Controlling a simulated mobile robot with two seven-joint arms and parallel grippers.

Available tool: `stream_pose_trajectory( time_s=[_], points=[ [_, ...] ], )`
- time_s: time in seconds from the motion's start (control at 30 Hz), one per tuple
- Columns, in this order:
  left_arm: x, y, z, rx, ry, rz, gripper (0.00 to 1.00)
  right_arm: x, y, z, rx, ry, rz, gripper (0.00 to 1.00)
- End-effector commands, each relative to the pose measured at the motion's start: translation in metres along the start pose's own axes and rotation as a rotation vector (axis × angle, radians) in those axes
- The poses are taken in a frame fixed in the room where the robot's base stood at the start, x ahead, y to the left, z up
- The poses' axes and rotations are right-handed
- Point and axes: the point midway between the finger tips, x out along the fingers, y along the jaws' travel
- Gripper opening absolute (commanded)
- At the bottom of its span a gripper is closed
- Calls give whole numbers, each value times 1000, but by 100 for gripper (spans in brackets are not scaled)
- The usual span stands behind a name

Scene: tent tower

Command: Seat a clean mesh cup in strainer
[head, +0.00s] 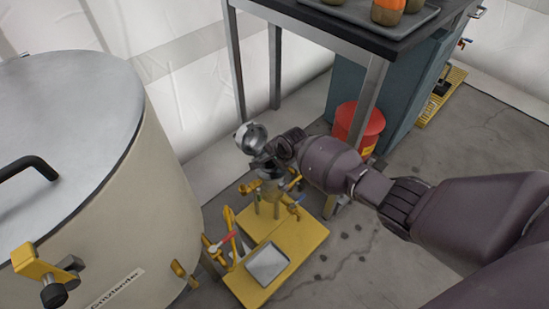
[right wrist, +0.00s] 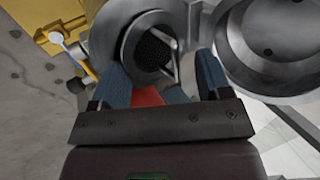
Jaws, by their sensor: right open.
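The strainer (head: 270,197) is a metal housing on a yellow stand, with its round lid (head: 250,137) swung open. In the right wrist view I look down into the strainer's round mouth (right wrist: 104,42), with the open lid (right wrist: 275,45) to its right. A dark mesh cup (right wrist: 153,50) with a thin metal handle shows inside the mouth; I cannot tell how deep it sits. My right gripper (head: 264,163) is at the strainer's top; its blue fingers (right wrist: 160,65) are apart, one on each side near the mouth, holding nothing visible. My left gripper is out of view.
A large cream tank (head: 150,215) stands at left. The yellow base (head: 292,240) carries valves and a square metal tray (head: 267,264). A red bucket (head: 358,128) and a dark-topped table (head: 345,32) with jars stand behind. Floor at right is mostly clear.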

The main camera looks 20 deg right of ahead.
Motion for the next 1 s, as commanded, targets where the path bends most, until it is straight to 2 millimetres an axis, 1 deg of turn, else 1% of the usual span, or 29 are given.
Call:
stream_pose_trajectory(
  time_s=[0.03, 0.13, 0.23, 0.3, 0.37, 0.43, 0.6, 0.7, 0.83, 1.0],
  points=[
    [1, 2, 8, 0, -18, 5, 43, 19, 33, 8, 5, -12, 49, 82],
    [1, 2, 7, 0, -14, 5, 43, 17, 32, 8, 5, -12, 48, 82],
    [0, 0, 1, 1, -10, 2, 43, 8, 28, 8, 5, -12, 44, 82],
    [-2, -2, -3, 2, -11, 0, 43, -2, 25, 8, 5, -11, 41, 81],
    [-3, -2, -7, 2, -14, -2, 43, -13, 21, 8, 4, -10, 36, 82],
    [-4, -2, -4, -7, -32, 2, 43, -28, 16, 6, 3, -8, 29, 82],
    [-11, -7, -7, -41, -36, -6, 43, -66, 3, 3, 1, -1, 6, 82],
    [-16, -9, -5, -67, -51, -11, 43, -85, -1, 3, -1, 2, -2, 82],
    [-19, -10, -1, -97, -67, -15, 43, -102, -3, 2, -2, 4, -7, 82],
    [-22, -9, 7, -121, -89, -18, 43, -113, -2, 2, -2, 4, -7, 82]
  ],
)
